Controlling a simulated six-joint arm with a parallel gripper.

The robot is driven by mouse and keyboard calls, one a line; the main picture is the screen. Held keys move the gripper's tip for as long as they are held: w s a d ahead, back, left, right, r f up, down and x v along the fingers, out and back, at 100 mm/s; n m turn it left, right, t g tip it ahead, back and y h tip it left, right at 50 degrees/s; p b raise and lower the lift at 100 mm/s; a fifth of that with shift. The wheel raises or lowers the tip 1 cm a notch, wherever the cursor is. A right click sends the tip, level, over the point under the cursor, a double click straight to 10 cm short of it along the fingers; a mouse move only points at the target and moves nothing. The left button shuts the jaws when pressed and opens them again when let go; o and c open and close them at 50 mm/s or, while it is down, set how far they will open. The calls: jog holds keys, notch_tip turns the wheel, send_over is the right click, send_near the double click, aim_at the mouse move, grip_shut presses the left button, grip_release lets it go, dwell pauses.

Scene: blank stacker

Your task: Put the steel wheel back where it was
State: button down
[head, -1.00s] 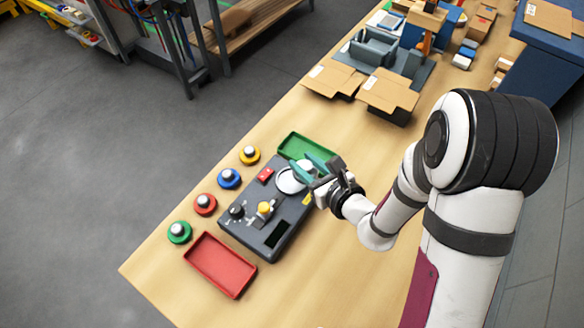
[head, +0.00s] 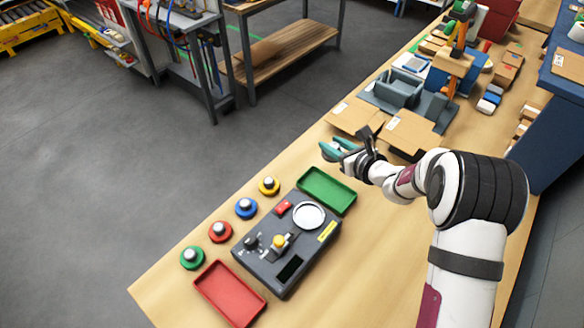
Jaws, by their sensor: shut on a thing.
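My gripper (head: 338,150), with teal fingers, is raised beyond the green tray, in front of the cardboard boxes. It is shut on a small pale grey thing, mostly hidden by the fingers; it is likely the steel wheel, but its shape is not clear. The dark grey machine (head: 262,262) on the bench has a round pale plate (head: 309,215), bare on top, a red button block (head: 283,208) and a yellow knob (head: 279,242). The green tray (head: 327,190) behind it and the red tray (head: 230,294) in front look empty.
Open cardboard boxes (head: 411,132) and a grey fixture (head: 398,92) stand farther back.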

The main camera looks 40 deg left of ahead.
send_over(290, 168)
jog(key=f, duration=0.6)
jog(key=shift+d+f, duration=0.2)
jog(key=shift+d, duration=0.15)
jog(key=shift+a+f, duration=0.15)
jog(key=shift+f, duration=0.95)
jog(key=shift+a+f, duration=0.15)
jog(key=shift+f, duration=0.95)
jog(key=shift+f, duration=0.1)
jog(key=c, duration=0.5)
grip_release()
